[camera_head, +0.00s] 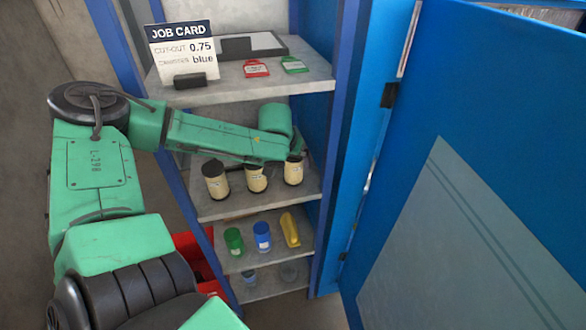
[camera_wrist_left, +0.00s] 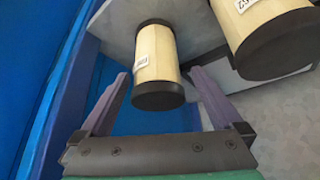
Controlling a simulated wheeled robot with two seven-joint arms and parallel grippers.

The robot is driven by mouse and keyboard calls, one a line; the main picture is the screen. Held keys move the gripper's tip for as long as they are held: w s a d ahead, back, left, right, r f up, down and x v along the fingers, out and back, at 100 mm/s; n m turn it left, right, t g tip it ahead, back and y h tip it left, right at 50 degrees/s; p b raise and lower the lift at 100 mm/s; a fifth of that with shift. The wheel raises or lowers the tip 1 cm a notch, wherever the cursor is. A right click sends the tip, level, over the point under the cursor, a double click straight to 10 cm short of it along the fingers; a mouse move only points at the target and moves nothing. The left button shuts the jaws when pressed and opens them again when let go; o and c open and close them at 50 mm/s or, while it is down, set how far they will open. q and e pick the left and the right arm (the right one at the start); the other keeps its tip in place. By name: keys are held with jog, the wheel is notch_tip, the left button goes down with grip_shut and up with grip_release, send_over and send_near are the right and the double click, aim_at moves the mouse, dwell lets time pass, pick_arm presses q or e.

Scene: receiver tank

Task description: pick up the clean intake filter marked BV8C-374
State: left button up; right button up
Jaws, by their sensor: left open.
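Three cream filters with black ends and small labels stand on the middle shelf in the head view: left filter (camera_head: 216,182), middle filter (camera_head: 256,178), right filter (camera_head: 293,171). The marking BV8C-374 cannot be read on any of them. My left gripper (camera_head: 296,151) is at the right filter, its fingers mostly hidden in the head view. In the left wrist view, the left gripper (camera_wrist_left: 158,75) is open, with one filter (camera_wrist_left: 157,62) showing between its fingers, not clamped. Another filter (camera_wrist_left: 265,35) stands at the upper right of that view. My right gripper is not in view.
A job card (camera_head: 182,52), a red tag (camera_head: 256,68) and a green tag (camera_head: 294,64) are on the top shelf. Green (camera_head: 233,240), blue (camera_head: 262,236) and yellow (camera_head: 290,230) items stand below. The blue cabinet door (camera_head: 490,150) is open at right.

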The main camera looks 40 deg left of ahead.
pick_arm(q)
jog(key=shift+w+a+f+p, duration=0.15)
jog(key=shift+w+f, duration=0.15)
jog(key=shift+w, duration=0.35)
jog(key=shift+w+a+f+p, duration=0.15)
jog(key=shift+w+f, duration=0.15)
jog(key=shift+w, duration=0.3)
jog(key=shift+s, duration=0.15)
jog(key=shift+c, duration=0.3)
jog(key=shift+r, duration=0.1)
jog(key=c, duration=1.3)
jog(key=shift+c, duration=0.2)
